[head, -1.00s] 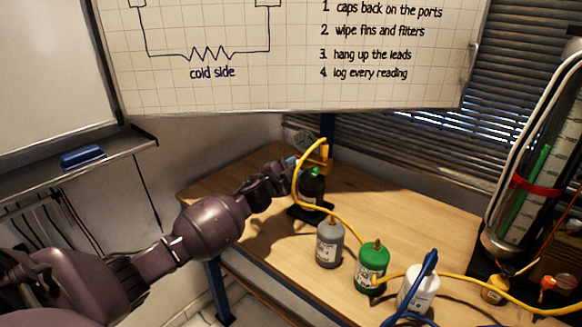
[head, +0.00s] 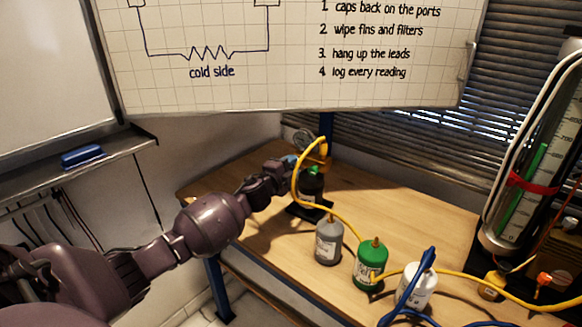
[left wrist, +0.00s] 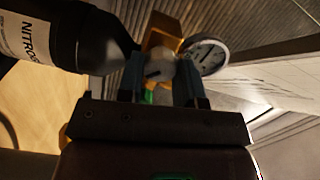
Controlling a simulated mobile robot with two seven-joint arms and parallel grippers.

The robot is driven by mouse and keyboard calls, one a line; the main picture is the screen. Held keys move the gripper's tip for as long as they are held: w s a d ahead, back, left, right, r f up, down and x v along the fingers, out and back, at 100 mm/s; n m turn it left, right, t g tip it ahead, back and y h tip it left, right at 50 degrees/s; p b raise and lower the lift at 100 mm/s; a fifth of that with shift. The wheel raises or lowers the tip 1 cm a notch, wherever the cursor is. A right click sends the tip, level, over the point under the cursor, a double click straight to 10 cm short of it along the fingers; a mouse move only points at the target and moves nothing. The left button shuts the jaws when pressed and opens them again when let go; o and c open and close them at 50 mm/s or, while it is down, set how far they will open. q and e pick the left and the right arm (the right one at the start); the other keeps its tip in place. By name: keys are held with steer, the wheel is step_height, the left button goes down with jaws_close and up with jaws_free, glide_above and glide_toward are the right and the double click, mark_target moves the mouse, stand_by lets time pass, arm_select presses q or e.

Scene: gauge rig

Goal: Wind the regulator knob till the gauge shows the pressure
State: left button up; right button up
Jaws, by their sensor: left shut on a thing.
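The black nitrogen bottle (head: 311,185) stands in a dark base at the back left of the bench, with a brass regulator (head: 318,152) on top. The bottle (left wrist: 85,35) also shows in the left wrist view. The round gauge (head: 303,138) sits beside the regulator; its white dial (left wrist: 203,56) shows in the left wrist view, with its reading too small to tell. My left gripper (head: 290,164) is at the regulator's left side. In the left wrist view its fingers are shut on the pale regulator knob (left wrist: 159,71). My right gripper is not in view.
A yellow hose (head: 294,186) loops down from the regulator. Grey (head: 328,243), green (head: 371,265) and white (head: 419,290) bottles stand on the bench in front. A tall glass cylinder (head: 530,165) stands at the right.

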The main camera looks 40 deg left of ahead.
arm_select(q)
steer(key=o, duration=0.9)
steer(key=shift+c, duration=0.2)
steer(key=shift+o, duration=0.4)
steer(key=s, duration=1)
steer(key=shift+s+p, duration=0.4)
steer(key=shift+p, duration=0.05)
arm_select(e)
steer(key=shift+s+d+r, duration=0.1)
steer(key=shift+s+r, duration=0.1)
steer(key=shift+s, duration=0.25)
